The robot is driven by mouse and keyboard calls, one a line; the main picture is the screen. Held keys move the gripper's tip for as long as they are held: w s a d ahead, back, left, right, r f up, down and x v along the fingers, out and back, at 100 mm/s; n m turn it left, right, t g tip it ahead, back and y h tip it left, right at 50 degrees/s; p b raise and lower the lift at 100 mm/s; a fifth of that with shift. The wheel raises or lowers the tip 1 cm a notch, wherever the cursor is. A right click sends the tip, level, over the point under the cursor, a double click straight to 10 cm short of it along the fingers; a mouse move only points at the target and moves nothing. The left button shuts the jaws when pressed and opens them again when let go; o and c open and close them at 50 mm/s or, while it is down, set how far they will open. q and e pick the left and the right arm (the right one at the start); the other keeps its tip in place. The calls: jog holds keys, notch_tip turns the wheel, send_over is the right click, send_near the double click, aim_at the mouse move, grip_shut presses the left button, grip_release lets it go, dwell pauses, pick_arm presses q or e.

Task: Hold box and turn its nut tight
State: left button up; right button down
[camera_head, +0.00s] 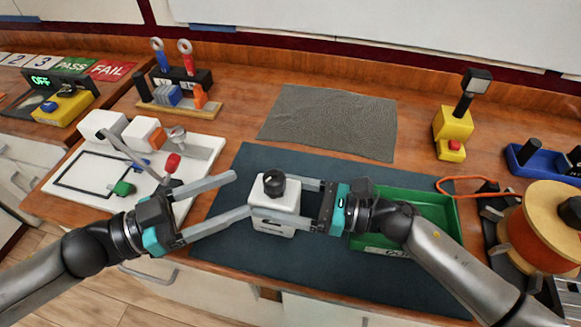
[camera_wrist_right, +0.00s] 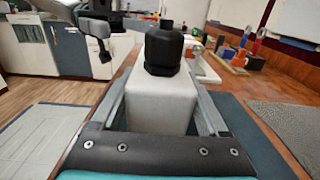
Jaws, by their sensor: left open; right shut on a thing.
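A white box (camera_head: 274,213) with a black nut (camera_head: 274,182) on its top stands upright at the dark mat's left part. My right gripper (camera_head: 285,201) comes from the right and is shut on the box, one finger along each side. The right wrist view shows the box (camera_wrist_right: 160,100) between the fingers, with the nut (camera_wrist_right: 163,55) standing clear above them. My left gripper (camera_head: 241,194) is open and empty just left of the box, its fingers pointing toward it. Its fingertips are near the box's left side; whether the nearer one touches it, I cannot tell.
A white board with clamps (camera_head: 60,201) is at left, near my left gripper. A grey cloth (camera_head: 330,120), yellow stand (camera_head: 453,130) and orange wire spool (camera_head: 545,235) are around the dark mat (camera_head: 240,165).

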aim_at(284, 174)
pick_arm(q)
jog(key=shift+n+t+y, duration=0.6)
jog(key=shift+t, duration=0.2)
jog(key=shift+s+x, duration=0.2)
jog(key=shift+x, duration=2.6)
jog(key=shift+s+x, duration=0.15)
jog(key=shift+x, duration=2.7)
jog(key=shift+d, duration=0.15)
grip_shut()
